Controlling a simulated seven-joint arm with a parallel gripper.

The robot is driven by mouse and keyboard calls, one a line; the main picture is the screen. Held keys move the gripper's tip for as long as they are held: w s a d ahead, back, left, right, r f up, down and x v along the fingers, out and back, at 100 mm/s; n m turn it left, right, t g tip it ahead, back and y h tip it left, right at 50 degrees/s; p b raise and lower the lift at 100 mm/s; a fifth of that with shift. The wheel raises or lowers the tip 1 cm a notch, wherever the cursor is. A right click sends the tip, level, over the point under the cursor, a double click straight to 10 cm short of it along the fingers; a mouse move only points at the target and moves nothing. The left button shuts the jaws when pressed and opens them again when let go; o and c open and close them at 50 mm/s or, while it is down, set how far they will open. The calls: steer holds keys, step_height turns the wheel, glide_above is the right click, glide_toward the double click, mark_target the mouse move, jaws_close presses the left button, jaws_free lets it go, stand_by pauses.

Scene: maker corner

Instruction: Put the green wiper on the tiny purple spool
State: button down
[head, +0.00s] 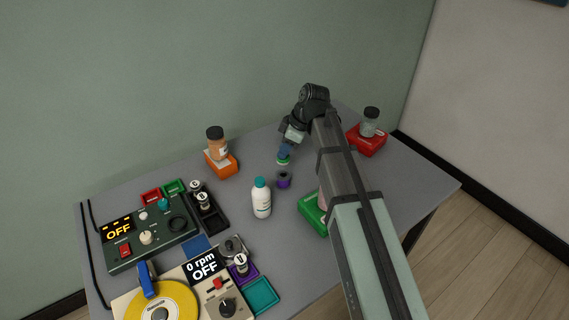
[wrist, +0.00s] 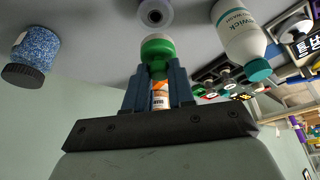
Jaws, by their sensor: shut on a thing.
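My gripper (head: 285,147) is shut on the green wiper (head: 283,160), whose rounded green end with a pale rim sticks out past the blue fingertips in the wrist view (wrist: 157,48). An orange and white label shows between the fingers. The tiny purple spool (head: 284,180) stands on the table just in front of the wiper in the head view. In the wrist view the spool (wrist: 155,13) is at the top edge, partly cut off, with its central hole showing. The wiper and spool look apart. The height of the wiper over the table is hard to tell.
A white bottle with a teal cap (head: 262,200) stands close to the spool. A jar on an orange block (head: 221,164) is behind left, a jar on a red block (head: 367,141) right. A green box (head: 312,212) is partly behind my arm. Control panels (head: 150,240) fill the left.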

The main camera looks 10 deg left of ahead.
mark_target(288, 157)
steer(key=shift+f, duration=2.9)
steer(key=shift+f, duration=0.15)
steer(key=c, duration=1)
jaws_free()
steer(key=shift+o, duration=0.2)
steer(key=v, duration=1.2)
